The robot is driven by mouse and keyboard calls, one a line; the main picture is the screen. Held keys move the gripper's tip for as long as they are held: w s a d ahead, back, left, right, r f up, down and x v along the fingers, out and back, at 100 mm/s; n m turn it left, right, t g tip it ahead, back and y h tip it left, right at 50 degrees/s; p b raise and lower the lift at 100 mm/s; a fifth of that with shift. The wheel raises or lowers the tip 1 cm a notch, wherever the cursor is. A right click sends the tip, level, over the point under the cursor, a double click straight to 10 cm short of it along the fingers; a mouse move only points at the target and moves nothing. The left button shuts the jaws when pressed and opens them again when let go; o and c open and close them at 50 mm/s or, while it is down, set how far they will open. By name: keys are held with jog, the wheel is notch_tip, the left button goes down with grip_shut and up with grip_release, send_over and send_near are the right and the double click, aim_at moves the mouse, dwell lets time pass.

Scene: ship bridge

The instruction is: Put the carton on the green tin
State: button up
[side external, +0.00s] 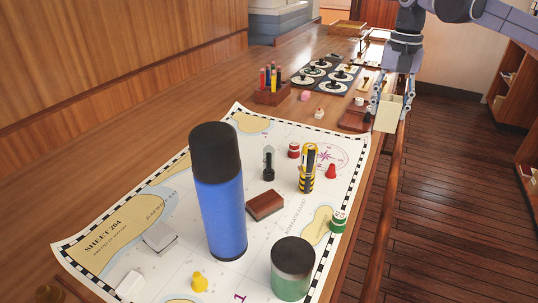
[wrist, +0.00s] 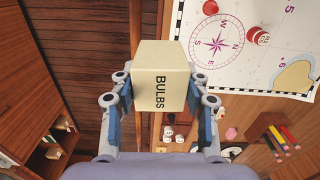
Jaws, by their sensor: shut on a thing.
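The carton is a cream box marked BULBS (wrist: 163,88), held between the fingers of my gripper (wrist: 160,105). In the side view the carton (side external: 388,115) hangs below my gripper (side external: 389,97) at the upper right, near the table's right edge and its wooden rail. The green tin (side external: 291,278) is a short, wide cylinder with a dark top, upright at the front of the chart. My gripper and the carton are well behind it and to its right. The tin does not show in the wrist view.
A tall blue flask with a black cap (side external: 219,205) stands left of the tin. On the chart (side external: 110,235) are a yellow-black striped object (side external: 308,170), a brown block (side external: 265,205) and a small green-white piece (side external: 338,220). A pencil holder (side external: 271,92) stands behind.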

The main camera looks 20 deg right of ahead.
jog(key=s+a+r+n, duration=0.3)
jog(key=s+a+n, duration=0.1)
jog(key=s+a, duration=0.55)
jog(key=s+a+r+n, duration=0.35)
jog(key=s+a, duration=0.45)
jog(key=a, duration=0.3)
send_over(293, 254)
jog(key=shift+n, duration=0.45)
notch_tip(293, 254, down, 8)
jog(key=shift+r, duration=0.15)
jog(key=shift+f, duration=1.7)
jog(key=shift+f, duration=0.1)
jog(key=o, duration=1.2)
